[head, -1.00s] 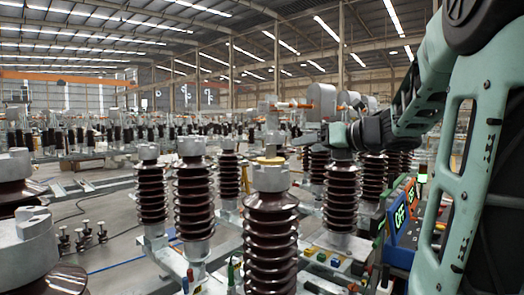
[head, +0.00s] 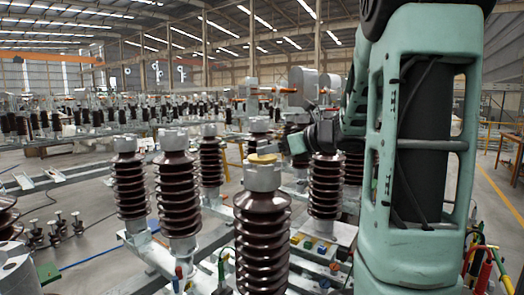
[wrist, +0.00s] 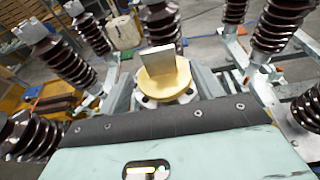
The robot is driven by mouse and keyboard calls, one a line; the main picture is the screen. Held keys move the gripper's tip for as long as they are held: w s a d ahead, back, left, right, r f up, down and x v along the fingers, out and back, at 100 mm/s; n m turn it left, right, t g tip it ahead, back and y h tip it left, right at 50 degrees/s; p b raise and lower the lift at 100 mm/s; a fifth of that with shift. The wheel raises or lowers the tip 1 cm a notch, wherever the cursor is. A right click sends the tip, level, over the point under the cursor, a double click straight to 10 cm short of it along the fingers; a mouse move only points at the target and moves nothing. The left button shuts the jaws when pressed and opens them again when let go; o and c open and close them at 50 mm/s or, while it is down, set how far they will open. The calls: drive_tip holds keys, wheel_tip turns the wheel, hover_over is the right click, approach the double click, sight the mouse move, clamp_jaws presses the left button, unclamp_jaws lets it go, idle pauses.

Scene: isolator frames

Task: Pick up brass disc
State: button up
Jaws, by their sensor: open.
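The brass disc (head: 263,158) lies flat on the grey cap of the nearest middle brown insulator (head: 263,225) in the head view. In the wrist view the disc (wrist: 168,83) is a round yellow plate near the centre, just beyond the edge of my gripper's body.
Several ribbed brown insulators stand around, including one on the left (head: 177,195) and one on the right (head: 326,186). They rise from grey metal frames. My green arm covers much of the head view's right side. A yellow floor line (head: 497,188) shows at far right.

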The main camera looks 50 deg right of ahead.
drive_tip(key=p+x, duration=0.2)
drive_tip(key=x, duration=0.1)
drive_tip(key=p+x, duration=0.1)
drive_tip(key=x, duration=0.1)
drive_tip(key=shift+w+r, duration=0.1)
drive_tip(key=shift+r, duration=0.2)
drive_tip(key=shift+w+f+p, duration=0.3)
drive_tip(key=shift+w, duration=0.2)
drive_tip(key=shift+r, duration=0.1)
clamp_jaws()
